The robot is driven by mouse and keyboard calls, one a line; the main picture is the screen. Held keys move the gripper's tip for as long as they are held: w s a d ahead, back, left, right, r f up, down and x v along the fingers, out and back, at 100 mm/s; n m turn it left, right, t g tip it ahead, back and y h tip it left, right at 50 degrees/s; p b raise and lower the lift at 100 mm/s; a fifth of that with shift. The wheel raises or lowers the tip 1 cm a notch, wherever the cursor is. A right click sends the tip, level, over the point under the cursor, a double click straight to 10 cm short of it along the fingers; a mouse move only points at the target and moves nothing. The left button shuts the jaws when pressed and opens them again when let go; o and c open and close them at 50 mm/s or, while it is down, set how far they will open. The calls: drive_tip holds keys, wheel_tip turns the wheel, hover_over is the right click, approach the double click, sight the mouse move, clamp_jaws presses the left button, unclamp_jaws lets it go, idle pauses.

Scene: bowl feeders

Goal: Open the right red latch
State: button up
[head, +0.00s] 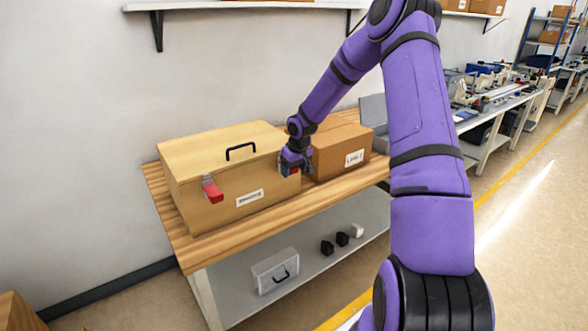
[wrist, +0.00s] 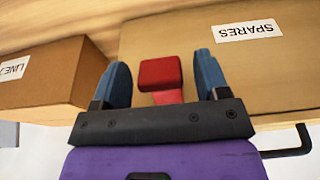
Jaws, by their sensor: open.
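The wooden box (head: 178,190) stands on the workbench with its lid down and a black handle (head: 240,151) on top. Its left red latch (head: 212,188) shows on the front. The right red latch (wrist: 160,72) is in the wrist view, between my fingers; in the head view my gripper mostly covers it. My gripper (head: 291,168) is at the front right of the box. It also shows in the wrist view (wrist: 162,68), open, with a blue finger on each side of the latch and a gap at both sides.
A cardboard box (head: 341,150) stands close to the right of my gripper. The wooden bench top (head: 222,241) has a narrow free strip in front. A lower shelf holds a pale case (head: 275,271) and several small items. A wall shelf (head: 240,5) is above.

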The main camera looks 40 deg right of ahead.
drive_tip(key=v, duration=1)
drive_tip(key=shift+r, duration=0.4)
drive_tip(key=shift+s, duration=0.1)
